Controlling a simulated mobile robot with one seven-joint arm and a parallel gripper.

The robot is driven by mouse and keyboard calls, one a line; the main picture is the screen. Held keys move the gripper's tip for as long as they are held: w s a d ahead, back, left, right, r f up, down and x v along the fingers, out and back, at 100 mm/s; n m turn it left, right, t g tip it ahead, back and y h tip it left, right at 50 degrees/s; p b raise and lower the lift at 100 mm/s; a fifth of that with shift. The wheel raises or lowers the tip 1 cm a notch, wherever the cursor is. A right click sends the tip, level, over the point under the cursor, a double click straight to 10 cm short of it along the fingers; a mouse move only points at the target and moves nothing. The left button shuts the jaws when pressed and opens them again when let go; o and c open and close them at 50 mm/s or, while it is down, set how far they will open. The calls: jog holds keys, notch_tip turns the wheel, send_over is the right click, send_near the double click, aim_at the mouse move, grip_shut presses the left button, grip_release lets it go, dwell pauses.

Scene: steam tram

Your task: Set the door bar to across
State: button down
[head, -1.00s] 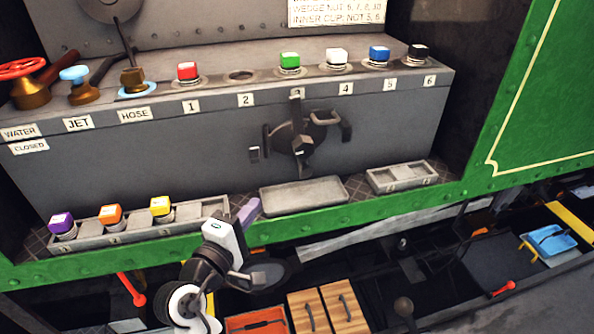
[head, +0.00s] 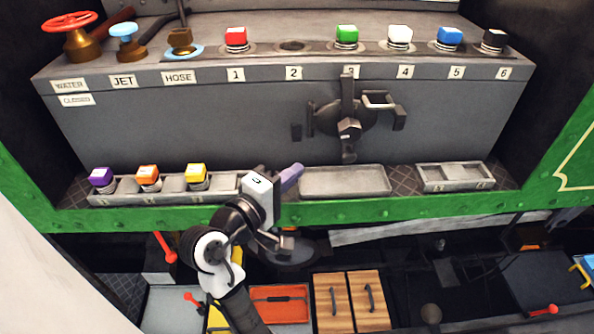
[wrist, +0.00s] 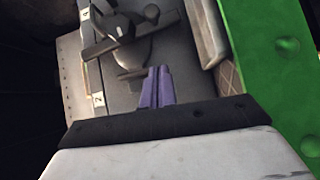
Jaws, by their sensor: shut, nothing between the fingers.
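The door bar (head: 348,118) is a dark bar on a small round dark door (head: 325,118) in the front of the grey box. It stands upright in the head view, with a hub at its middle. A bracket (head: 296,132) sits left of the door and another (head: 399,118) right of it; the bar lies in neither. My gripper (head: 291,176) is shut and empty, below and left of the door, apart from the bar. In the wrist view its purple fingers (wrist: 157,88) point toward the door bar (wrist: 120,32), which appears turned sideways there.
A shelf above the door carries coloured caps, such as the red one (head: 236,38), and valves. A low ledge holds a left tray (head: 115,198) with purple, orange and yellow caps, an empty tray (head: 345,180) and a right tray (head: 455,175). The space before the door is clear.

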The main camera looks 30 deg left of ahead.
jog(key=w, duration=0.2)
jog(key=w+p, duration=0.1)
jog(key=w, duration=0.2)
jog(key=w+d, duration=0.1)
jog(key=w, duration=0.1)
jog(key=shift+w, duration=0.3)
jog(key=shift+w+d+f+p, duration=0.1)
jog(key=shift+w+d+p, duration=0.5)
jog(key=shift+d, duration=0.5)
jog(key=shift+w+d+f, duration=0.15)
jog(key=shift+w+d, duration=0.35)
